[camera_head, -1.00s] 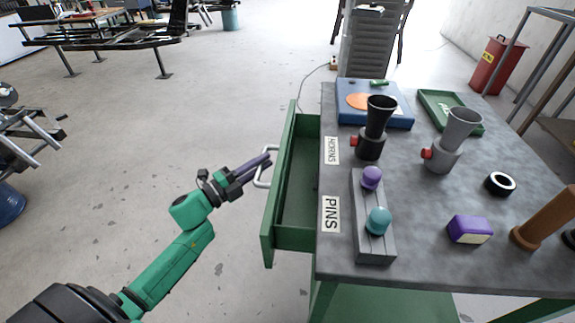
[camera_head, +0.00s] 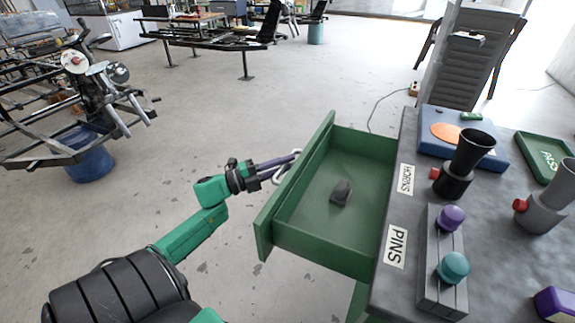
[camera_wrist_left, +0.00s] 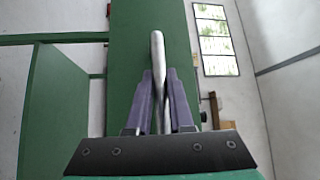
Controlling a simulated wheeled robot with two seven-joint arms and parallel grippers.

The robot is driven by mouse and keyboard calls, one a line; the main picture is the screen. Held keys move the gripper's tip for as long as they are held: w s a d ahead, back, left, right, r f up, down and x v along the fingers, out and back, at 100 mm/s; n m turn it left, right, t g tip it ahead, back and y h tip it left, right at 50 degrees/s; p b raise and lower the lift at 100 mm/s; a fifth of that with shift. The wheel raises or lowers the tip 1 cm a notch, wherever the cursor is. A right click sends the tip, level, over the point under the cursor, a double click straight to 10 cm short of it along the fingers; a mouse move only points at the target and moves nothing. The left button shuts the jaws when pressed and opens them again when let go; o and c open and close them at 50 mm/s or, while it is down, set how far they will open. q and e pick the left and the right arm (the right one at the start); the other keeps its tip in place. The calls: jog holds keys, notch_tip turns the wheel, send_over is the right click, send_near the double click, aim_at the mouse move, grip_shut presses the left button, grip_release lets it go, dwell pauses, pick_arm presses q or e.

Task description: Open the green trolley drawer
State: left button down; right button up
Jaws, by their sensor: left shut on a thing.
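The green trolley drawer (camera_head: 330,235) is pulled well out to the left of the trolley top (camera_head: 384,284). A small dark object (camera_head: 341,192) lies on its floor. My left gripper (camera_head: 292,158) is at the drawer's outer front, shut on the metal handle (camera_head: 277,176). In the left wrist view, the purple fingers (camera_wrist_left: 160,108) close around the silver handle bar (camera_wrist_left: 157,62), with the green drawer front (camera_wrist_left: 126,60) behind it. My right gripper is not in view.
The trolley top holds a dark horn (camera_head: 470,155), a grey horn (camera_head: 548,208), a pin block (camera_head: 431,290) with purple and teal knobs, and a blue box (camera_head: 497,147). The floor left of the drawer is clear. A blue bin (camera_head: 88,160) stands farther left.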

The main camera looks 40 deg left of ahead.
pick_arm(q)
jog(key=c, duration=0.8)
grip_release()
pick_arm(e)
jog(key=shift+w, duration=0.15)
pick_arm(q)
jog(key=shift+s+a, duration=0.1)
jog(key=shift+s+a+f, duration=0.1)
jog(key=shift+s+a, duration=0.05)
jog(key=shift+s, duration=0.15)
jog(key=v, duration=1.3)
jog(key=shift+s+a+p, duration=0.2)
jog(key=shift+s+p, duration=0.1)
jog(key=shift+p, duration=0.15)
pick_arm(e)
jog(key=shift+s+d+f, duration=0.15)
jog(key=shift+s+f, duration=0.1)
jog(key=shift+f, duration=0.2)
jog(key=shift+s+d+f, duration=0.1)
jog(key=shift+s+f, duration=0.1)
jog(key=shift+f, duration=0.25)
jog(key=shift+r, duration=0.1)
pick_arm(q)
jog(key=shift+f, duration=0.1)
